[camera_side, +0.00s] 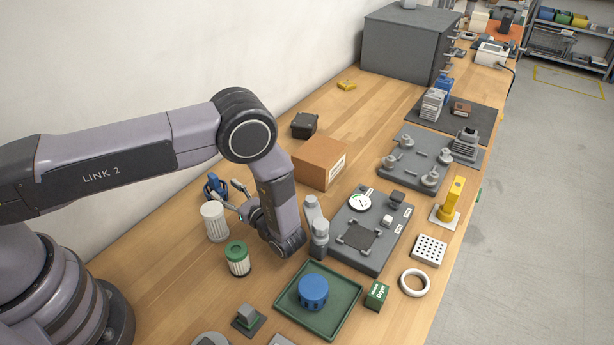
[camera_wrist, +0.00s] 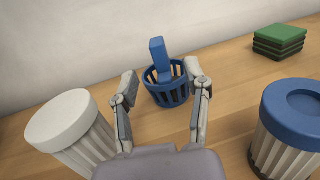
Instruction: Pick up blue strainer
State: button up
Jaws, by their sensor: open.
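The blue strainer (camera_wrist: 167,90), a slotted basket with an upright blue handle, stands on the wooden table near the wall. In the wrist view it shows between and beyond the fingertips of my gripper (camera_wrist: 162,76). In the side view the strainer (camera_side: 213,188) is small, just left of my gripper (camera_side: 231,194), and partly covered by it. My gripper is open and empty, pointing toward the strainer, with a finger to either side of it in the wrist view. I cannot tell the exact gap between fingers and strainer.
A white pleated filter (camera_wrist: 70,128) stands close on the left in the wrist view, and a blue-capped filter (camera_wrist: 287,125) on the right. A green-topped stack (camera_wrist: 279,42) lies farther back right. A green-capped filter (camera_side: 238,259) and a cardboard box (camera_side: 318,162) are also near my arm.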

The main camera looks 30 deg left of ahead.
aim_at(217, 183)
jog(key=a, duration=0.3)
jog(key=w+a, duration=0.1)
jog(key=a, duration=0.2)
grip_shut()
